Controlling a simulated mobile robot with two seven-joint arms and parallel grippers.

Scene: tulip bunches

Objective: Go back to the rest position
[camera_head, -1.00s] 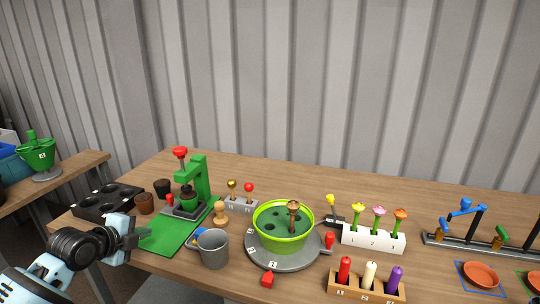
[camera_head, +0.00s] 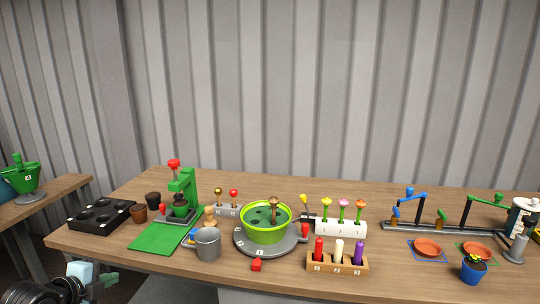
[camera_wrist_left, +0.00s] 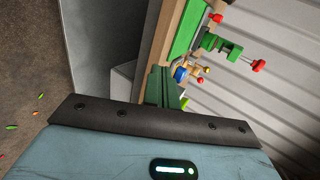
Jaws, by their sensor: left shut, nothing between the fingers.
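My left gripper (camera_head: 108,281) is at the lower left of the head view, below and in front of the table's front left corner. Its fingers are shut with nothing between them, and it is clear of everything on the table. In the left wrist view the picture is turned sideways, with the table edge, the green press and the wall beyond the gripper. My right gripper is not in the head view.
The wooden table (camera_head: 120,255) carries a green mat (camera_head: 152,237), a green press (camera_head: 190,185), a grey mug (camera_head: 208,245), a green bowl (camera_head: 283,228), a white flower block (camera_head: 350,228) and a blue pot (camera_head: 473,270). Floor shows left of the table.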

